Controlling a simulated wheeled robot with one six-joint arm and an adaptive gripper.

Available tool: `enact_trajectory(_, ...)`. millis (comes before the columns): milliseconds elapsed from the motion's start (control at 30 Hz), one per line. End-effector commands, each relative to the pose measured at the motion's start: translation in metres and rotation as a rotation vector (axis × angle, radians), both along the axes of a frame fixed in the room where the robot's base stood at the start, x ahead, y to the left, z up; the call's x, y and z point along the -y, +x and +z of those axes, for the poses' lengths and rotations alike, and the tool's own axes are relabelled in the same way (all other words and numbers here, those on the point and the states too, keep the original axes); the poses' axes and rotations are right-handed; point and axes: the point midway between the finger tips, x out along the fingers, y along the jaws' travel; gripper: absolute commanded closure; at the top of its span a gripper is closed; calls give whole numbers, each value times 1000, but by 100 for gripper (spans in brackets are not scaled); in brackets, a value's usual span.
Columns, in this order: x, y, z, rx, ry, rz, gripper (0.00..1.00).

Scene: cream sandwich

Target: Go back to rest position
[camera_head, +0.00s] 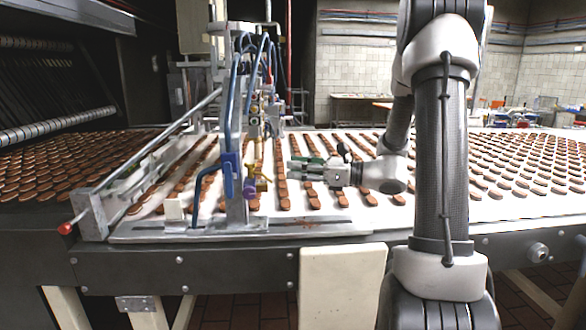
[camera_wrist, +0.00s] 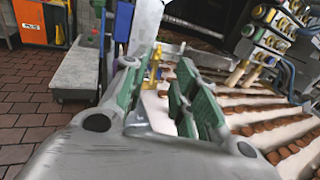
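My gripper (camera_head: 295,170) reaches left over the conveyor (camera_head: 330,215) in the head view, to the right of a blue valve lever (camera_head: 229,172). In the wrist view its two green-padded fingers (camera_wrist: 160,72) stand apart with a gap between them, and I see nothing held. A brass fitting (camera_head: 262,177) lies just beyond the fingertips; it also shows beyond the gap in the wrist view (camera_wrist: 155,64). My arm covers part of the conveyor on the right.
Rows of brown biscuits (camera_head: 510,165) cover the conveyor on both sides. A metal frame with blue hoses and valves (camera_head: 240,110) stands over the belt at left. A dark machine (camera_head: 60,80) is at far left. A grey trolley (camera_wrist: 75,72) stands on the tiled floor.

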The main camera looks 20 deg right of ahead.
Motion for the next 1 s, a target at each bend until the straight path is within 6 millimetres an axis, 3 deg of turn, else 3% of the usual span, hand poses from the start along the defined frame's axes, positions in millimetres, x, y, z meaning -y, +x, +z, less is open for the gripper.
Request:
enact_trajectory(367, 0, 1, -2, 23, -29, -5, 71)
enact_trajectory(467, -1, -14, -28, 27, -158, 49, 71)
enact_trajectory(567, -4, -51, -63, 12, -315, 163, 71)
enact_trajectory(700, -3, -124, -91, 72, -633, 425, 71)
enact_trajectory(800, 7, -175, -98, 169, -888, 656, 71)
enact_trajectory(900, 27, -214, -94, 292, -1139, 885, 71)
enact_trajectory(1000, 50, -240, -82, 432, -1381, 1099, 71)
